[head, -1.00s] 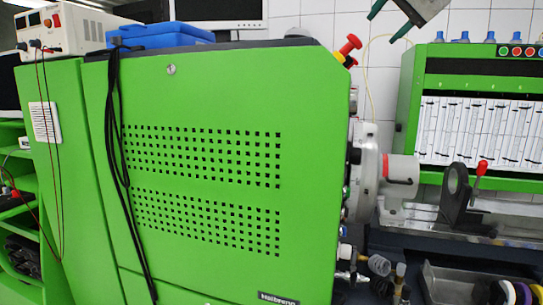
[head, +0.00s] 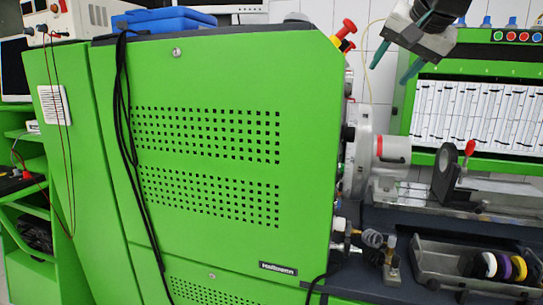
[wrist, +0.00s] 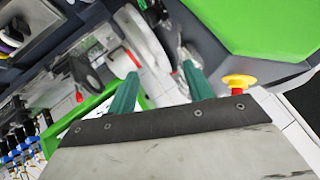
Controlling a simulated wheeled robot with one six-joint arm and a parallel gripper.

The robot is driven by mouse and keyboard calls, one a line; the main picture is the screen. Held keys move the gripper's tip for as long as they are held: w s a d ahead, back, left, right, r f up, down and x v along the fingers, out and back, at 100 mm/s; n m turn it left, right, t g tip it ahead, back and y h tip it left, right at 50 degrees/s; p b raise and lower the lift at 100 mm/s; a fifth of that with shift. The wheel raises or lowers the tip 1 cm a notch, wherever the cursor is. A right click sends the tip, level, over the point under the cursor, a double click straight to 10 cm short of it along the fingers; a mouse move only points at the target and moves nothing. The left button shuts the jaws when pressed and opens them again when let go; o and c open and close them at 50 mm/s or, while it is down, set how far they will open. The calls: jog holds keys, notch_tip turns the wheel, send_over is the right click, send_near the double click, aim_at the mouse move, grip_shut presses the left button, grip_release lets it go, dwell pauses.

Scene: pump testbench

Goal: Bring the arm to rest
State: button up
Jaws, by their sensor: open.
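My gripper (head: 396,62) hangs at the upper right of the head view, in front of the tiled wall and beside the green panel. Its two teal fingers point down and left and stand apart with nothing between them. In the wrist view my gripper (wrist: 160,88) also shows two spread teal fingers with an empty gap. It is clear of the bench and touches nothing that I can see. The rest of my arm is mostly outside the head view.
A large green machine cabinet (head: 215,150) fills the left and middle. A red emergency knob (head: 346,28) sticks up at its top right corner. A clamp with a red handle (head: 447,170) stands on the bench. A tray (head: 430,262) holds several coloured rings at the lower right.

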jog(key=s+d+f+n+g, duration=0.1)
jog(key=s+f+g, duration=0.3)
jog(key=s+f, duration=1)
jog(key=s+d+f+n+g+h, duration=0.1)
jog(key=s+f+n+g, duration=0.3)
jog(key=s+f, duration=1.1)
notch_tip(320, 180, down, 2)
jog(key=shift+s+d+f, duration=0.1)
jog(key=shift+s+d, duration=0.2)
jog(key=shift+d, duration=0.15)
